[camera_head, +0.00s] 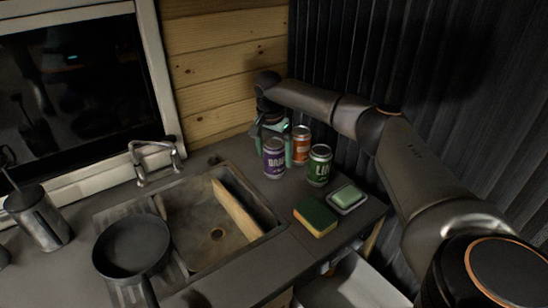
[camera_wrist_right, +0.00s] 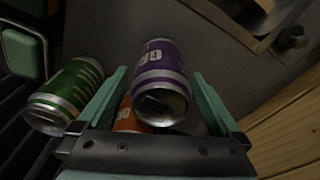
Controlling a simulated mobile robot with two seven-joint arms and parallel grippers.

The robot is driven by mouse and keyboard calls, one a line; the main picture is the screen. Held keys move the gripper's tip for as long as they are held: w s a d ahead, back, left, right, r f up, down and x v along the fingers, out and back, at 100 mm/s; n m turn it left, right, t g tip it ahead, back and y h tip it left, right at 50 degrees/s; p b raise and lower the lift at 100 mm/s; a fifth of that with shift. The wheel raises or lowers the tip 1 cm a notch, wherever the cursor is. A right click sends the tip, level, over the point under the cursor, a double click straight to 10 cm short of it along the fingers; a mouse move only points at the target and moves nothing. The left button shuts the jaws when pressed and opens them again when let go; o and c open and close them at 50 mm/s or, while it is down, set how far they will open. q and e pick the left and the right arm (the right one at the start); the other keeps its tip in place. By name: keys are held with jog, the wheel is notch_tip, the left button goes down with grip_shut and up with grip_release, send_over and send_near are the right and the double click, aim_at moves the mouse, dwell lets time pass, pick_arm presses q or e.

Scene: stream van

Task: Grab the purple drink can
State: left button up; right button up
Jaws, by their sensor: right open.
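The purple drink can (camera_head: 273,158) stands upright on the counter to the right of the sink, in front of my right gripper (camera_head: 274,138). In the right wrist view the purple can (camera_wrist_right: 162,75) lies between the two green fingers of my right gripper (camera_wrist_right: 157,95). The fingers are open, with a gap on either side of the can. Whether they touch it cannot be told. My left gripper is not in view.
An orange can (camera_head: 301,147) and a green can (camera_head: 319,166) stand close to the right of the purple can. A sponge (camera_head: 316,217) and a soap dish (camera_head: 347,201) lie nearer the front. The sink (camera_head: 190,212), faucet (camera_head: 155,160) and pan (camera_head: 131,247) are left.

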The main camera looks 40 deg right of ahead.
notch_tip(320, 180, down, 2)
jog(key=shift+d+f, duration=0.1)
jog(key=shift+d, duration=0.05)
grip_shut()
dwell(0.8)
